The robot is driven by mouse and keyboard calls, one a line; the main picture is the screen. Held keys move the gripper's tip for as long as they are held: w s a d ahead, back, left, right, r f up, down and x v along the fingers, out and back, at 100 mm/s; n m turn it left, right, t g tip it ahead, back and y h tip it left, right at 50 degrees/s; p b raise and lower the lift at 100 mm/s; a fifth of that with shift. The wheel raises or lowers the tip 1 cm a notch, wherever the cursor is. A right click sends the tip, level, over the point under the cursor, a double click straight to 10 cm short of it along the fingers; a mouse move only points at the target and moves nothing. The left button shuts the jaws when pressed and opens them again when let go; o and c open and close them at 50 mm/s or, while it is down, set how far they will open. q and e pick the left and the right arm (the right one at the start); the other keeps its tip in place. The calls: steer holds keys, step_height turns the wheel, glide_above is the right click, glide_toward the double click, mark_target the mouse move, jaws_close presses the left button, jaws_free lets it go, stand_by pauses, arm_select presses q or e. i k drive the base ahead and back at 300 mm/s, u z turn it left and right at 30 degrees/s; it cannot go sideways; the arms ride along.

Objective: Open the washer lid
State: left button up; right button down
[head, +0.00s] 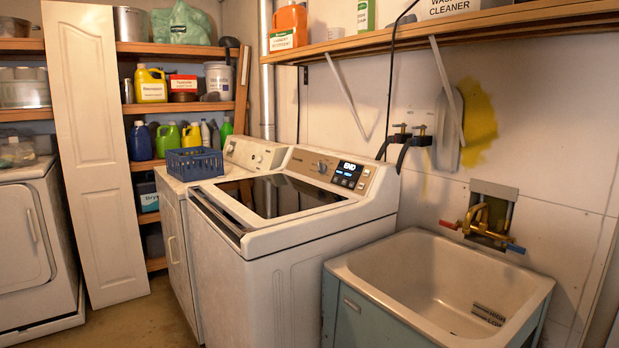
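The white top-loading washer (262,272) stands in the middle of the head view, left of the sink. Its lid (268,196) is a dark glass panel in a pale frame and lies shut, flat on top. A dark strip (217,217) runs along the lid's left front edge. The control panel (333,171) at the back is lit and reads "END". Neither of my grippers shows in this view.
A utility sink (440,285) with a brass faucet (484,225) stands right of the washer. A blue basket (194,163) sits on the machine behind. A wall shelf (450,28) overhangs the back. Open floor (145,320) lies left of the washer.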

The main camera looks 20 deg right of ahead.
mark_target(258, 202)
steer(key=u, duration=1.15)
steer(key=i, duration=1.55)
steer(key=z, duration=0.85)
